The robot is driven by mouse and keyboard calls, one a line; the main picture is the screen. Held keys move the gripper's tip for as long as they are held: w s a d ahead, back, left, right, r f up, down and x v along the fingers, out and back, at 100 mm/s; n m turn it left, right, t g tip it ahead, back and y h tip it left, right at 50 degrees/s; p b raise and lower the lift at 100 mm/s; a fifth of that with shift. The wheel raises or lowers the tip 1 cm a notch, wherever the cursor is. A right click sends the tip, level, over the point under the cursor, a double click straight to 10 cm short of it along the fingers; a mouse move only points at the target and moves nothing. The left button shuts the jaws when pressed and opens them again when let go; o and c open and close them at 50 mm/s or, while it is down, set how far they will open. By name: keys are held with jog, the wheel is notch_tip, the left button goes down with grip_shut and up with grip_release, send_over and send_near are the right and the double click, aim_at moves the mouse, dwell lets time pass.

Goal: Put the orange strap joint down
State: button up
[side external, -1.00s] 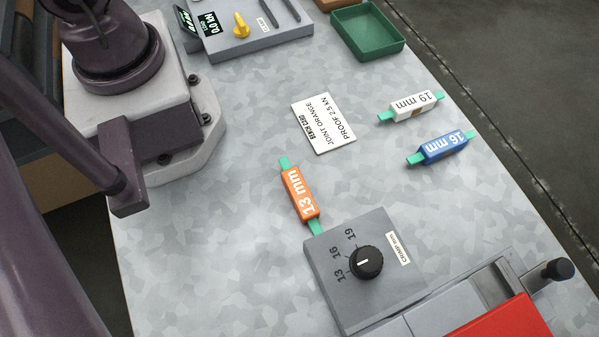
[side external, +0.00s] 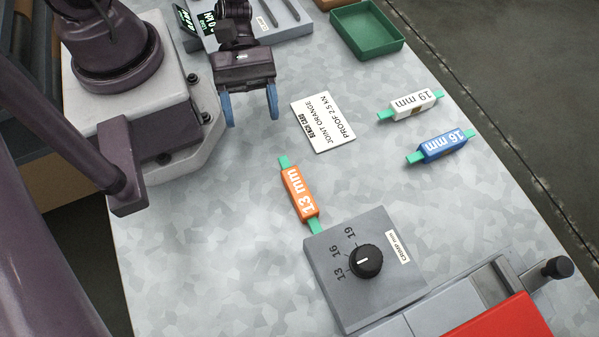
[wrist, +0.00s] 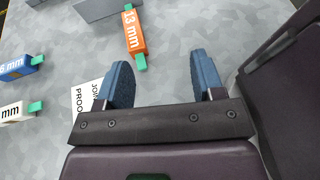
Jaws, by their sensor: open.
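The orange strap joint (side external: 300,192), marked 13 mm with green strap ends, lies on the steel bench, its lower end close to the grey crimp box. It also shows at the top of the wrist view (wrist: 134,32). My gripper (side external: 250,120) is open and empty, with two blue fingers apart, up and to the left of the orange joint. In the wrist view, the gripper's fingers (wrist: 163,75) have only bare bench between them. The white bench card (side external: 323,122) reads joint orange, proof 2.5 kN, and lies to the right of the gripper.
The crimp box (side external: 320,285) has a black dial (side external: 366,261). A white 19 mm joint (side external: 412,104) and a blue 16 mm joint (side external: 441,147) lie at right. A green tray (side external: 369,45) stands at the back. Bench left of the orange joint is clear.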

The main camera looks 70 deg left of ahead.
jog(key=w+t, duration=0.1)
jog(key=f+n, duration=0.1)
jog(key=w+n+t, duration=0.1)
jog(key=shift+w+d+f+t, duration=0.2)
jog(key=shift+w+d+t, duration=0.05)
jog(key=shift+w+t, duration=0.05)
send_near(299, 190)
jog(key=x, duration=0.4)
jog(key=shift+d, duration=0.15)
jog(key=x, duration=0.5)
jog(key=shift+f, duration=0.2)
jog(key=c, duration=1.1)
jog(key=shift+r, duration=0.15)
